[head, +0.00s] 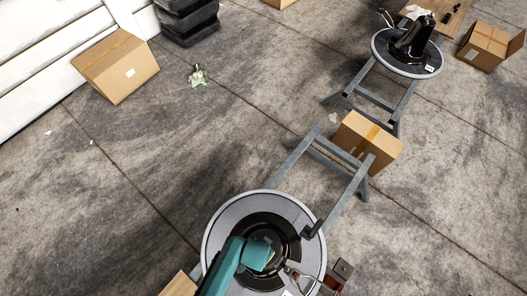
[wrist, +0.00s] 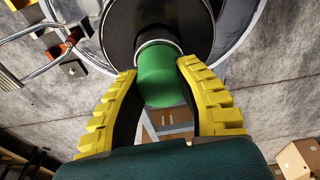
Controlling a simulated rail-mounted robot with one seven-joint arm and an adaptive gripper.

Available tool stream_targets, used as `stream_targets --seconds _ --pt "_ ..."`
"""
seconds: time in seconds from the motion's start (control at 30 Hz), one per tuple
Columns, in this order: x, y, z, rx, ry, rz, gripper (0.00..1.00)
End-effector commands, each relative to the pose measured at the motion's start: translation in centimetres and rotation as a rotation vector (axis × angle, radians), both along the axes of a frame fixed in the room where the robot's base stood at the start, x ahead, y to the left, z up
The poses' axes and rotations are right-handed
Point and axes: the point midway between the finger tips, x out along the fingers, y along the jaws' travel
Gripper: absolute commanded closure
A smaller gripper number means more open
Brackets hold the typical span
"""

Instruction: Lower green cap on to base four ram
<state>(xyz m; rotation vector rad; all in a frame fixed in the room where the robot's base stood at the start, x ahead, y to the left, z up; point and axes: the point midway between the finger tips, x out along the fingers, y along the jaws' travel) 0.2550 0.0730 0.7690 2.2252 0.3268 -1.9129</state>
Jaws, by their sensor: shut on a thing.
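The green cap (wrist: 160,85) is between the yellow fingers of my gripper (wrist: 158,70) in the wrist view. My gripper is shut on it. Beyond the cap is the dark round centre of a disc-shaped chair base (wrist: 120,30), with a pale ring where cap and base meet in the picture. I cannot tell whether the cap touches the ram, which is hidden behind it. In the head view this base (head: 222,215) is at the bottom, with my teal arm reaching over its black centre.
A bent metal lever (wrist: 35,75) sticks out beside the base. A grey stand (head: 345,200) and a cardboard box (head: 367,140) are just behind. Another base (head: 380,50) with a black part stands at upper right. Open floor lies to the left.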

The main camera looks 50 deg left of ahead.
Motion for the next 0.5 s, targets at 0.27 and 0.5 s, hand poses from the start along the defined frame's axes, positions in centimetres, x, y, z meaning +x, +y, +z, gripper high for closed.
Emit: stream_targets --seconds 0.27,0.5 --pt "0.01 0.0 -0.01 0.0 0.0 0.0 0.87" --pt "0.01 0.0 -0.38 0.0 0.0 0.0 0.87"
